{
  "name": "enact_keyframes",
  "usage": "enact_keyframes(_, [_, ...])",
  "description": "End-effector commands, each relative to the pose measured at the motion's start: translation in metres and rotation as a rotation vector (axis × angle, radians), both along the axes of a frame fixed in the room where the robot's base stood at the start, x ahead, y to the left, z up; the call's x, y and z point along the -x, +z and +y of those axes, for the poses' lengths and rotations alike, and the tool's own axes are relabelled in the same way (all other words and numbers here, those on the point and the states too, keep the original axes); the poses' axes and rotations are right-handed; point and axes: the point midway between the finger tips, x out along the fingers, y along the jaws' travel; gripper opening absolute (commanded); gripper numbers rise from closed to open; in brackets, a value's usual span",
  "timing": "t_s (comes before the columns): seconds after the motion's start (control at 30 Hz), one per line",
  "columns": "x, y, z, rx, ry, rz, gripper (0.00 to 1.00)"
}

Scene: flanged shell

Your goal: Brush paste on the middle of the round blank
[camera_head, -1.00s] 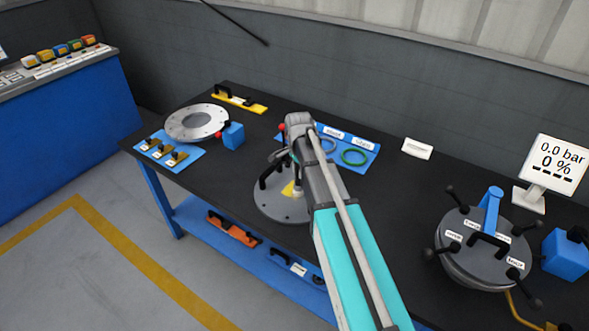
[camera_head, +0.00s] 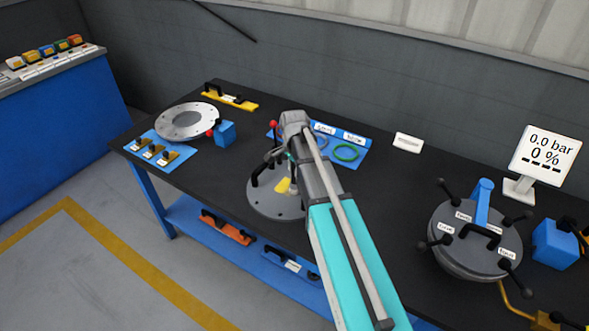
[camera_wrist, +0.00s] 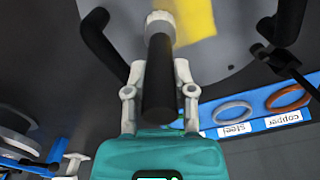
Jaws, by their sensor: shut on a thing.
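The round blank (camera_head: 272,206) is a grey disc with black handles, lying on the black bench under my arm. A yellow patch (camera_head: 284,186) shows near its middle; the patch also shows in the wrist view (camera_wrist: 196,18). My gripper (camera_wrist: 158,88) is shut on a brush with a black handle (camera_wrist: 158,85), whose pale head (camera_wrist: 160,22) is over the blank beside or over the yellow patch. I cannot tell whether the brush touches the surface. In the head view my wrist hides the brush and part of the blank.
A black handle (camera_wrist: 103,45) rises close to my left finger. A grey flange (camera_head: 160,123) and blue block (camera_head: 225,134) stand left. A clamped vessel (camera_head: 462,250) and display (camera_head: 545,156) stand right.

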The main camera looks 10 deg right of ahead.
Motion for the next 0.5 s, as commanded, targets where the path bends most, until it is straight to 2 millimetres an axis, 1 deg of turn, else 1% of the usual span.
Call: enact_keyframes(0.5, [-0.021,-0.001,0.020,0.000,0.001,0.000,0.00])
